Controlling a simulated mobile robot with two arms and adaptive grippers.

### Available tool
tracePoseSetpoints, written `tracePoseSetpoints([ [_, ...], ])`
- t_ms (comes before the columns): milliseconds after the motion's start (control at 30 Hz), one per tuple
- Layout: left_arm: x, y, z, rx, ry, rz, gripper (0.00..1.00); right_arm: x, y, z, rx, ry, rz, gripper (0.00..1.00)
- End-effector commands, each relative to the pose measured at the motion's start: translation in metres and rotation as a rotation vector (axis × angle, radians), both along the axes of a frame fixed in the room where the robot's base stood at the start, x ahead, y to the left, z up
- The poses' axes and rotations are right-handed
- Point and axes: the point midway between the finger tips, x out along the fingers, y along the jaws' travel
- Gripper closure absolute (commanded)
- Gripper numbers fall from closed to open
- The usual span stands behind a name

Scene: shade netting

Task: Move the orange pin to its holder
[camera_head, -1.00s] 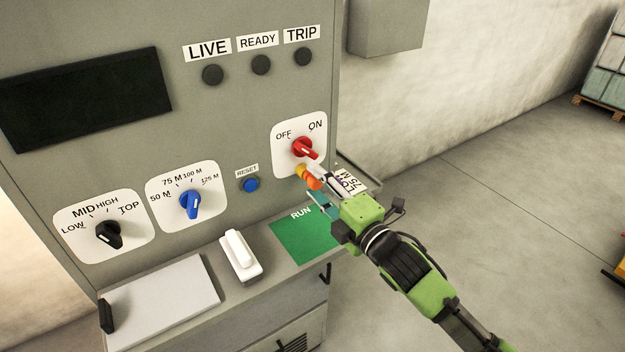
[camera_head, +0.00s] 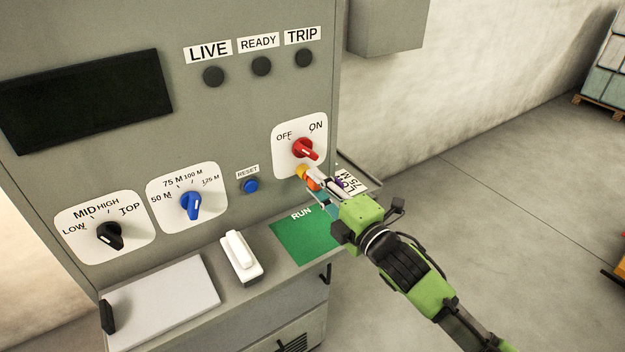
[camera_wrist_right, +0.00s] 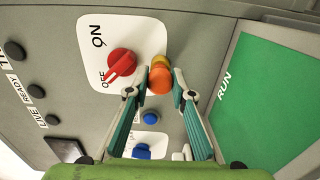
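The orange pin (camera_head: 313,185) stands out from the cabinet panel just below the red OFF/ON knob (camera_head: 304,148). It also shows in the right wrist view (camera_wrist_right: 160,82), with a yellow piece (camera_wrist_right: 160,62) right behind it. My right gripper (camera_head: 318,188) is at the pin, its fingers hiding part of it in the head view. In the right wrist view its fingertips (camera_wrist_right: 161,84) are on either side of the pin, spread, with a small gap showing. No holder for the pin can be made out clearly. My left gripper is not in view.
The green RUN area (camera_head: 303,243) lies on the shelf below the gripper. A white card (camera_head: 352,180) with printed letters is partly hidden behind my right gripper. The white handle block (camera_head: 241,257), blue RESET button (camera_head: 250,186) and blue knob (camera_head: 190,205) are to the left.

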Motion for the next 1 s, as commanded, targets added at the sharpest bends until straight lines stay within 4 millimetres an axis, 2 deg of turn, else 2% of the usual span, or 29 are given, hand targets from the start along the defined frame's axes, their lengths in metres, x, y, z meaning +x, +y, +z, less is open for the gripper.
tracePoseSetpoints([
  [1000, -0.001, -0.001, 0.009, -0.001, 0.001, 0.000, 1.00, -0.013, -0.010, 0.000, -0.001, -0.001, 0.000, 1.00],
])
